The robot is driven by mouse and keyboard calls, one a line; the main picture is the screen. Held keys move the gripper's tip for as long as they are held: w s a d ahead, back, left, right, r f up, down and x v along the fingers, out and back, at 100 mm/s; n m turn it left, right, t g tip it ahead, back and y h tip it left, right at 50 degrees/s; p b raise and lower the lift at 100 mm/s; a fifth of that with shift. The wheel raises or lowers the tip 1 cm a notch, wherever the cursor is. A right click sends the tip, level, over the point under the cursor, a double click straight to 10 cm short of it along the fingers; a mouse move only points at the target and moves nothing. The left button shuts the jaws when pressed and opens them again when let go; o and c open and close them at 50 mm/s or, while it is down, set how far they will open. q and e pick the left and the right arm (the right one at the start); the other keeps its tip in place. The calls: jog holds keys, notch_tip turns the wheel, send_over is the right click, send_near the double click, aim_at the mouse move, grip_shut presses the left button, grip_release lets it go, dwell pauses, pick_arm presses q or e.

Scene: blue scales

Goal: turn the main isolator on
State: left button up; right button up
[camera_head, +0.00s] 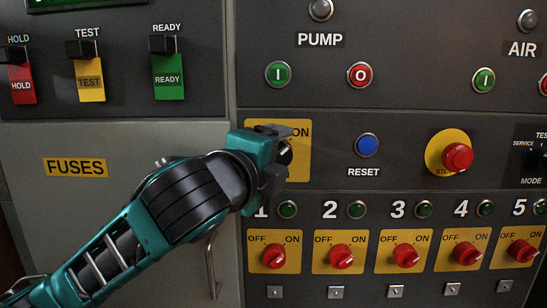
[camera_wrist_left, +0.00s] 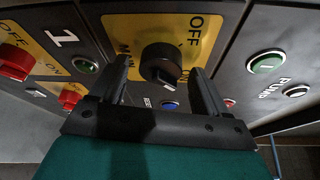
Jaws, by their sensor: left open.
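The main isolator is a black rotary knob (camera_wrist_left: 160,58) on a yellow plate marked MAIN and OFF (camera_wrist_left: 205,22). In the head view the yellow plate (camera_head: 302,166) shows its ON label at the upper right, and my gripper covers most of the rest. Only a small part of the knob (camera_head: 286,152) shows there. My left gripper (camera_head: 284,157) is open in front of the plate. In the left wrist view its fingers (camera_wrist_left: 160,72) stand on either side of the knob, with gaps visible. My right gripper is not in view.
A blue RESET button (camera_head: 367,145) and a red stop button (camera_head: 457,157) sit right of the isolator. A row of red OFF/ON switches (camera_head: 341,256) lies below. PUMP buttons (camera_head: 278,74) are above. A door handle (camera_head: 212,265) stands out below my arm.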

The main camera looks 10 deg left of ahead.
pick_arm(q)
jog(key=shift+s, duration=0.1)
jog(key=b+v, duration=1)
jog(key=v, duration=0.2)
jog(key=shift+s+b, duration=0.4)
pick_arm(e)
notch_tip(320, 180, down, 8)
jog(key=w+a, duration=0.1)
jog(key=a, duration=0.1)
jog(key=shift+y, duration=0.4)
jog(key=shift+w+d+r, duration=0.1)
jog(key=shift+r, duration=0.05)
pick_arm(q)
jog(key=shift+s, duration=0.1)
